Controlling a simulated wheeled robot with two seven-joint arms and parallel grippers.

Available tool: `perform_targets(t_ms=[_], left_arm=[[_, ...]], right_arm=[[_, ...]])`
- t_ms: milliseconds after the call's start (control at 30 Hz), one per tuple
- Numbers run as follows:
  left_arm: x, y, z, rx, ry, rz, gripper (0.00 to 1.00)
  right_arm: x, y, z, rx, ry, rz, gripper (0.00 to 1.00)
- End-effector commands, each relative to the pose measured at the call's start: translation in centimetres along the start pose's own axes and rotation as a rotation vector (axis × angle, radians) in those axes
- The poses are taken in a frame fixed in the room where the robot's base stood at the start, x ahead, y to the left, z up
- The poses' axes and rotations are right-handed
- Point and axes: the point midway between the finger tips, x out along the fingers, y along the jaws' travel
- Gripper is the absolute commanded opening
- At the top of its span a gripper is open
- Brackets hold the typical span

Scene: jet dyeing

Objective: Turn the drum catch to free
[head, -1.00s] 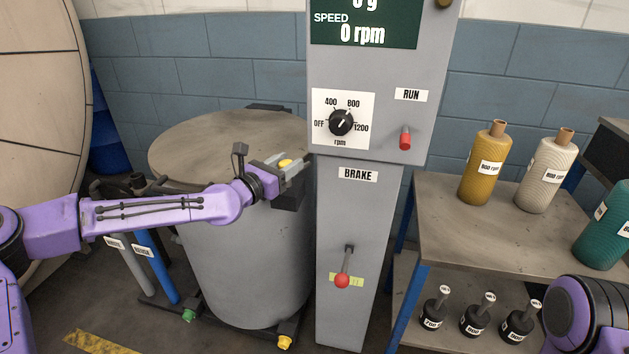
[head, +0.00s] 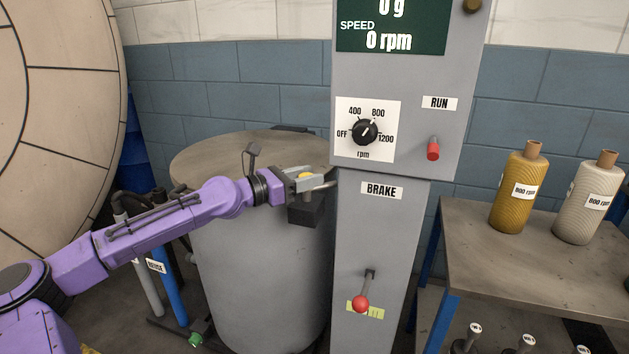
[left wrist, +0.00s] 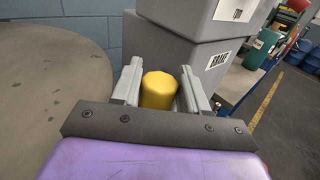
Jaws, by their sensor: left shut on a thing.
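The drum (head: 255,270) is a large grey cylinder with a brownish lid (head: 225,155). The drum catch shows as a yellow knob (head: 306,175) above a dark block (head: 306,212) at the drum's right side. My left gripper (head: 318,180) is shut on this yellow knob. In the left wrist view the yellow knob (left wrist: 158,90) stands between the two grey fingers. The fingers partly hide the catch, and I cannot tell its turned position. My right gripper is not in view.
A grey control column (head: 385,230) stands close to the right of my left gripper, with a speed dial (head: 365,132), a red run switch (head: 433,150) and a red-knobbed brake lever (head: 361,303). A table (head: 530,250) with bottles (head: 519,190) stands at right.

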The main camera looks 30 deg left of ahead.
Motion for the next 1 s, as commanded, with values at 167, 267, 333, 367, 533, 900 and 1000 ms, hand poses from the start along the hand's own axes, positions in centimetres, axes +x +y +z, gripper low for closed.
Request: perform_targets(t_ms=[167, 267, 333, 367, 533, 900, 1000], left_arm=[[-0.1, 0.2, 0.1, 0.001, -0.002, 0.002, 0.0], [-0.1, 0.2, 0.1, 0.001, -0.002, 0.002, 0.0], [-0.1, 0.2, 0.2, 0.001, -0.002, 0.002, 0.0], [-0.1, 0.2, 0.2, 0.001, -0.002, 0.002, 0.0], [-0.1, 0.2, 0.1, 0.0, -0.002, 0.001, 0.63], [-1.5, 0.2, 0.7, -0.003, -0.001, 0.001, 0.63], [-3.6, 0.2, 0.9, -0.007, -0.003, 0.002, 0.63]], right_arm=[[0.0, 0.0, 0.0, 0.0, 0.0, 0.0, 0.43], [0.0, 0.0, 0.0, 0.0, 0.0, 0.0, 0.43], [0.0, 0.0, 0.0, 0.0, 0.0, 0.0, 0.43], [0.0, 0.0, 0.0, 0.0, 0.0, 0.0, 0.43], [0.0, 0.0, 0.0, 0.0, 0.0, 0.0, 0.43], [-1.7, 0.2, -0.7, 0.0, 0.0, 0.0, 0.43], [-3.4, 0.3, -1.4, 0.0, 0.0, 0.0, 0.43]])
